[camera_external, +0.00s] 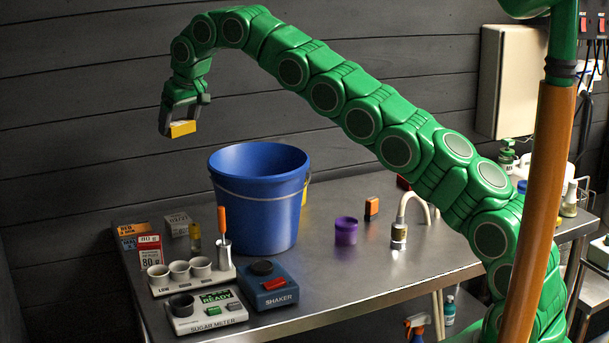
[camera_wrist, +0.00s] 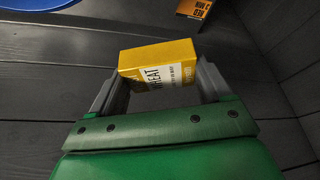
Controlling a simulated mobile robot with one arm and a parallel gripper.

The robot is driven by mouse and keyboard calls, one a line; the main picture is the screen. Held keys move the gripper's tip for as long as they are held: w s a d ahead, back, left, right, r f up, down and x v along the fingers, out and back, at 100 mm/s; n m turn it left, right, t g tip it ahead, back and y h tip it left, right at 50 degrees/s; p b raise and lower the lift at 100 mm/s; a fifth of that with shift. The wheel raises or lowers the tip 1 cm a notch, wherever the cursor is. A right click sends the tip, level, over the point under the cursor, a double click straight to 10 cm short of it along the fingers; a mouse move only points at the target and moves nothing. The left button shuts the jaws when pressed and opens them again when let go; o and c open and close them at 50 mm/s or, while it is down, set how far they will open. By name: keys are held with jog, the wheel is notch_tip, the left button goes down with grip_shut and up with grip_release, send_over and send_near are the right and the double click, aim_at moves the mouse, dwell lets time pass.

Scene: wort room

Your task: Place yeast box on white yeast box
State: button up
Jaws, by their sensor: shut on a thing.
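My gripper (camera_external: 181,126) is high above the left part of the table, left of the blue bucket, and shut on a yellow box (camera_external: 182,128). In the wrist view the box (camera_wrist: 160,62) sits between both fingers of my gripper (camera_wrist: 160,85); its white label reads "WHEAT".
An orange and dark box (camera_external: 132,230) and a red-and-white box marked 80 g (camera_external: 150,256) stand left of the white box. The blue bucket (camera_external: 258,205) rises to the right. Cups (camera_external: 179,270), a sugar meter (camera_external: 208,311) and a shaker (camera_external: 270,290) stand in front.

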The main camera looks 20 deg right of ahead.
aim_at(176, 217)
jog(key=shift+s+a+f, duration=0.1)
jog(key=shift+a+f, duration=0.2)
jog(key=shift+a, duration=0.45)
jog(key=shift+a+f, duration=0.15)
jog(key=shift+a, duration=0.1)
jog(key=shift+f, duration=10.55)
jog(key=o, duration=0.9)
jog(key=shift+o, duration=0.2)
